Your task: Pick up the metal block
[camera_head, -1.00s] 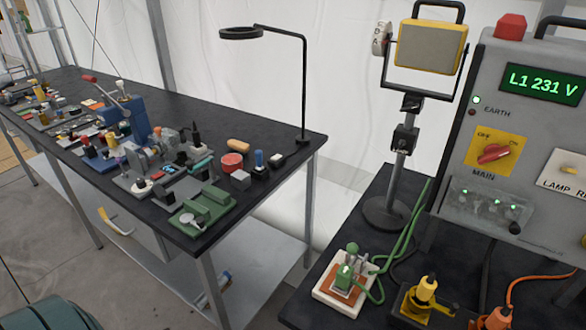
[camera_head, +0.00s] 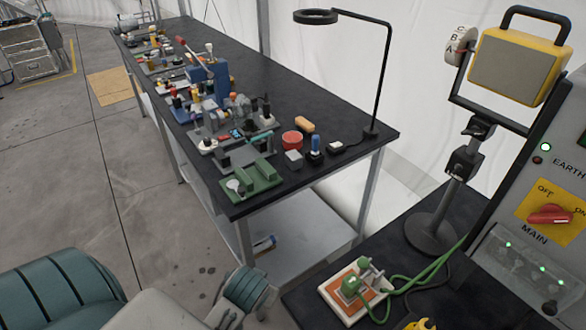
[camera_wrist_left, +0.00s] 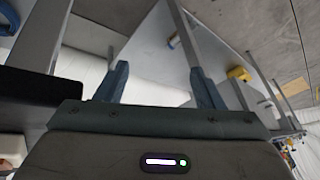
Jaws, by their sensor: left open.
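The metal block (camera_head: 293,159) appears to be the small grey cube near the front end of the long black workbench (camera_head: 330,130) in the head view. It sits between the green fixture and the small blue-topped piece. My left gripper (camera_wrist_left: 160,70) shows two blue-grey fingers spread apart with nothing between them in the left wrist view. My left arm is low at the bottom left of the head view, well short of the block. I cannot make out the block in the wrist view. My right gripper is not in view.
A second black table at right holds a floodlight (camera_head: 515,55) and a power panel (camera_head: 550,200). Open floor lies left.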

